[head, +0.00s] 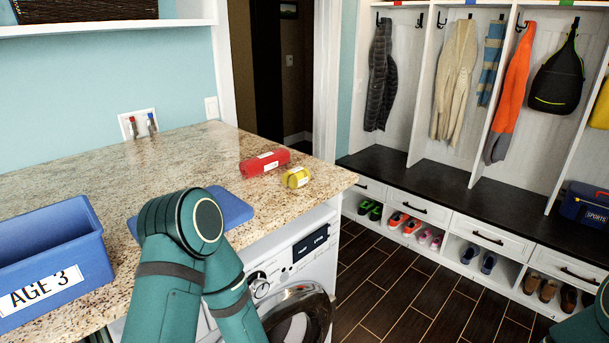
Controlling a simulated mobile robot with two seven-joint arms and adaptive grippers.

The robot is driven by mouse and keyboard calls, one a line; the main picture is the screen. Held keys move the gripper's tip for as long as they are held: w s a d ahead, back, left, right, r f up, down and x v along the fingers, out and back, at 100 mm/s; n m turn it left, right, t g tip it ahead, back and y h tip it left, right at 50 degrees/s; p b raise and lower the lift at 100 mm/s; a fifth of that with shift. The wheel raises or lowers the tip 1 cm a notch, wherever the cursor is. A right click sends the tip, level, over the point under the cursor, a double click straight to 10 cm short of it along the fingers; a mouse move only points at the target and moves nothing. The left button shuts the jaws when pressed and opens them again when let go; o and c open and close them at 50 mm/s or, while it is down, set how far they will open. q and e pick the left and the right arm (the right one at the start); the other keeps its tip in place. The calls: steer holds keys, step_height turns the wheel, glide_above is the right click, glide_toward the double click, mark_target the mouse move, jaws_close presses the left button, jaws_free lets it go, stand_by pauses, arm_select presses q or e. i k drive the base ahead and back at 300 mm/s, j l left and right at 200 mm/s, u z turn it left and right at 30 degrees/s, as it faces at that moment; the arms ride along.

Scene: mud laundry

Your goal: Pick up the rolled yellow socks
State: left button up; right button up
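The rolled yellow socks (296,177) lie near the right end of the granite counter (150,170), close to its front edge. They are a small yellow roll with a pale label band. A larger red roll (264,162) with a white label lies just to their left and slightly behind. A teal link of my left arm stands in front of the counter, to the left of the socks. Neither gripper is in the picture. Only a bit of my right arm shows at the bottom right corner.
A blue bin (50,240) labelled "AGE 3" stands at the counter's left. A flat blue object (232,208) lies partly behind my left arm. A front-loading washer (290,290) sits under the counter. Cubbies with coats, a dark bench (440,185) and shoes stand at right, beyond open floor.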

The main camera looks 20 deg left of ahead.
mark_target(295, 178)
steer(key=i+l+u, duration=0.3)
steer(key=i+l, duration=0.2)
steer(key=i+l+u, duration=0.2)
steer(key=l, duration=0.25)
steer(key=i+l+u, duration=0.3)
steer(key=l, duration=0.45)
steer(key=i, duration=0.1)
